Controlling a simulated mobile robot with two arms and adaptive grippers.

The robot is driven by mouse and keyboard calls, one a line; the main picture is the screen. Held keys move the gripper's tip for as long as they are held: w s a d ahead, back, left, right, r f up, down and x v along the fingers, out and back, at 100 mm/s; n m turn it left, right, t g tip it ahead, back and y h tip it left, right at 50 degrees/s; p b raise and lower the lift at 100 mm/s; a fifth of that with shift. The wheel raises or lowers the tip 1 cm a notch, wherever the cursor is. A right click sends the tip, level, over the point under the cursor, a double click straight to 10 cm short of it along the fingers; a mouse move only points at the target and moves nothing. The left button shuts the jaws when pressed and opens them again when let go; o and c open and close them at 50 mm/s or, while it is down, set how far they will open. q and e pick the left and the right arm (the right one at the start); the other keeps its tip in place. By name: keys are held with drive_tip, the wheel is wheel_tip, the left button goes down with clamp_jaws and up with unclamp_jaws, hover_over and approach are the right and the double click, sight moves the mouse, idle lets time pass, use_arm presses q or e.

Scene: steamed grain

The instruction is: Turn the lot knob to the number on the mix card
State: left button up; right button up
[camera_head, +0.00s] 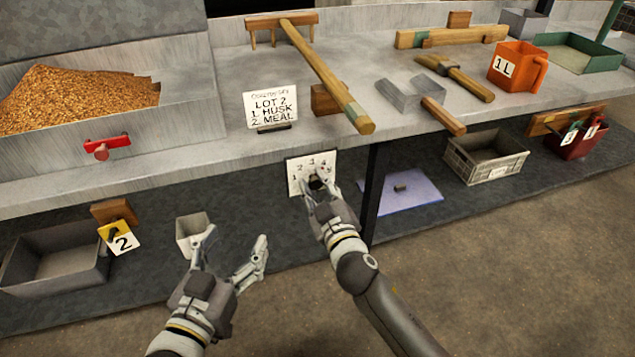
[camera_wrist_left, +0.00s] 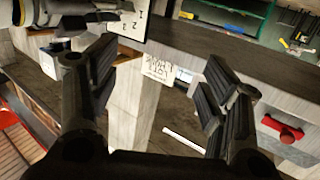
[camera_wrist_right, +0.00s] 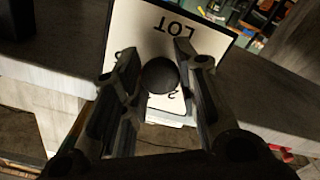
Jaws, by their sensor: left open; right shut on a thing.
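The mix card (camera_head: 270,107) stands on the bench top and reads "LOT 2, 1. HUSK, 2. MEAL". The lot dial plate (camera_head: 296,174) is a white numbered plate on the bench's front edge. In the right wrist view the plate (camera_wrist_right: 150,22) reads "LOT" upside down. The dark round lot knob (camera_wrist_right: 160,75) sits at its middle, between my right fingers. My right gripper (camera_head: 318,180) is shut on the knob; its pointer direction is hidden. My left gripper (camera_head: 233,252) is open and empty, in front of the bench, left of the dial.
A grain bin (camera_head: 75,100) with a red handle (camera_head: 106,146) is at left. A grey tub (camera_head: 55,262), a tag marked 2 (camera_head: 122,238) and a small pale cup (camera_head: 190,232) are below. A long wooden rake (camera_head: 325,75) lies over the bench top.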

use_arm(q)
drive_tip(key=shift+s+a+f+g+y, duration=0.2)
drive_tip(key=shift+f+g, duration=0.2)
drive_tip(key=shift+f, duration=0.2)
drive_tip(key=shift+s+a+f+g+y, duration=0.15)
drive_tip(key=shift+f+g, duration=0.25)
drive_tip(key=shift+f, duration=0.2)
drive_tip(key=shift+s+a+f+g+y, duration=0.1)
drive_tip(key=shift+s+f+g, duration=0.1)
drive_tip(key=shift+f+g, duration=0.3)
use_arm(e)
drive_tip(key=shift+n, duration=0.8)
use_arm(q)
drive_tip(key=shift+f, duration=0.1)
use_arm(e)
drive_tip(key=o, duration=1)
drive_tip(key=v, duration=1.2)
